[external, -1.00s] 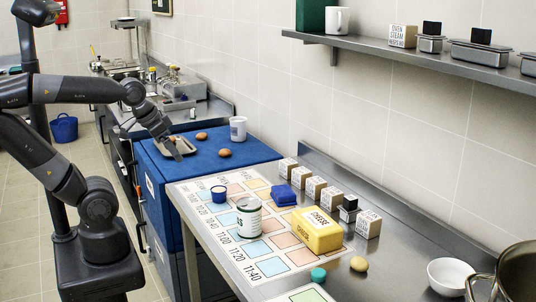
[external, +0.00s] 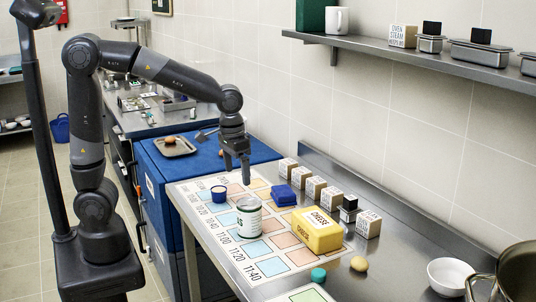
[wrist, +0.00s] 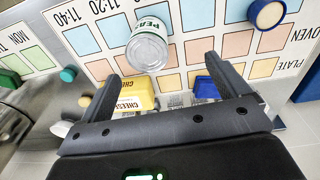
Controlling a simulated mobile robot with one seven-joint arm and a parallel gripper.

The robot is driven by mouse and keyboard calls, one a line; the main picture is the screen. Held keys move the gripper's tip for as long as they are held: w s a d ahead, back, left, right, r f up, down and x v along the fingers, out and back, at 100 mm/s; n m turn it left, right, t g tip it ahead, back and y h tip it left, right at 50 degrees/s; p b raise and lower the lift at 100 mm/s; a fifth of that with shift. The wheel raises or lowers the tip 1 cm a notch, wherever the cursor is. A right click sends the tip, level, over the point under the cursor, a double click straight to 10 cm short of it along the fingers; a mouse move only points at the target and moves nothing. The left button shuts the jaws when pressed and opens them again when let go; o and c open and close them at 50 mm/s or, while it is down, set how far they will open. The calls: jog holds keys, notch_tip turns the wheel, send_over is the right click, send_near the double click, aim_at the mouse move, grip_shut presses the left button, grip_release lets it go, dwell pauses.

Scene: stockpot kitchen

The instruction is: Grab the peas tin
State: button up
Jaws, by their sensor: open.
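The peas tin (external: 249,217) is a white can with a green-edged label, standing upright on the printed chart (external: 262,270) on the steel counter. In the wrist view the tin (wrist: 147,50) shows its metal top, beyond the fingertips and a little left of the middle. My gripper (external: 238,178) points down above the far part of the chart, behind the tin in the external view and apart from it. In the wrist view my gripper (wrist: 162,68) has its two fingers spread with nothing held between them.
Several labelled blocks (external: 314,188) line the back. A steel pot (external: 518,275) stands at the right corner.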

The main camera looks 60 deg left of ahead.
aim_at(249, 203)
jog(key=shift+g, duration=0.4)
jog(key=w+d+f, duration=0.2)
jog(key=d, duration=0.1)
jog(key=shift+d+f, duration=0.15)
jog(key=shift+f, duration=0.5)
notch_tip(249, 203, down, 5)
jog(key=shift+f, duration=0.1)
jog(key=f, duration=0.5)
jog(key=shift+w+a, duration=0.15)
jog(key=shift+a, duration=0.05)
jog(key=c, duration=1.3)
jog(key=shift+c, duration=0.5)
jog(key=shift+r, duration=0.15)
